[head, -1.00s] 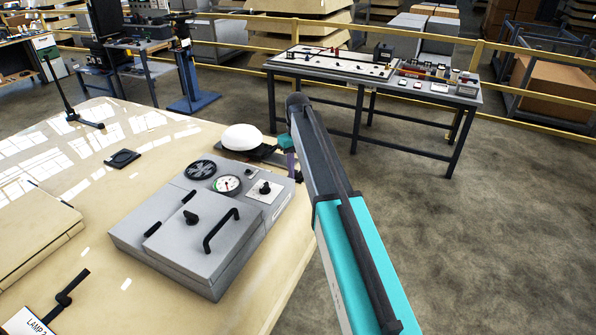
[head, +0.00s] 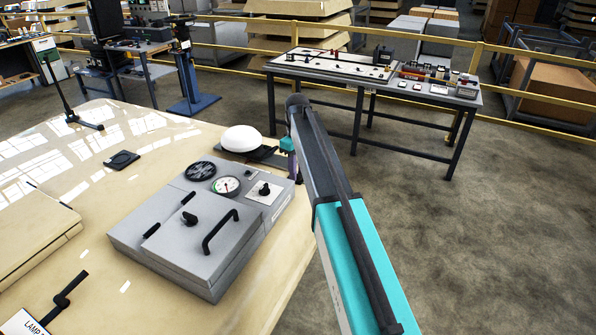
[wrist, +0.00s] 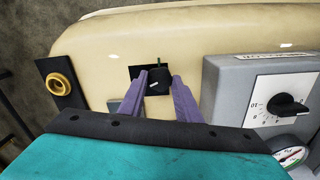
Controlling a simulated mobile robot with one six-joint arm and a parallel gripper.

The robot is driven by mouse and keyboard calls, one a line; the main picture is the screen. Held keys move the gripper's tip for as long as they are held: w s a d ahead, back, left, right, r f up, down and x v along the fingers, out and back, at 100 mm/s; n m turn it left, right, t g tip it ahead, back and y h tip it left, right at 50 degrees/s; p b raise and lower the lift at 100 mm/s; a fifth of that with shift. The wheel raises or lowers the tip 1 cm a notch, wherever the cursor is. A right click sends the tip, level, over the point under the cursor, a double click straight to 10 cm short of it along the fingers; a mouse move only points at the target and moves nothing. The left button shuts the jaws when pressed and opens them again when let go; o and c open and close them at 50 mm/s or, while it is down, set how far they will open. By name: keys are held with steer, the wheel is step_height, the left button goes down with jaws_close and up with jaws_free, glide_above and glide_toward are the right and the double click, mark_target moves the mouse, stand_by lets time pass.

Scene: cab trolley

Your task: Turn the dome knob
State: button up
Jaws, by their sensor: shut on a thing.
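The small black dome knob (wrist: 158,82), with a pale mark on it, sits on a dark plate near the cab's edge in the wrist view. My gripper (wrist: 159,80) has its two purple fingers on either side of the knob and is shut on it. The fingers partly cover the plate and the knob's lower sides. In the head view the white dome (head: 241,138) stands on a dark base at the cab's edge. My gripper (head: 293,165) is just right of it there, mostly hidden behind my own arm.
A grey box (head: 185,245) with a handle, gauge, vent and another black knob (wrist: 287,105) stands close by. A brass ring on a black plate (wrist: 61,87) is at left in the wrist view. A table (head: 372,83) with small parts stands beyond.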

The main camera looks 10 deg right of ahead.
steer(key=o, duration=1.1)
steer(key=shift+s, duration=0.1)
steer(key=shift+c, duration=0.2)
steer(key=shift+r, duration=0.15)
steer(key=shift+r+b, duration=0.35)
steer(key=shift+r, duration=0.5)
step_height(320, 180, up, 12)
steer(key=b, duration=0.3)
steer(key=shift+f, duration=0.15)
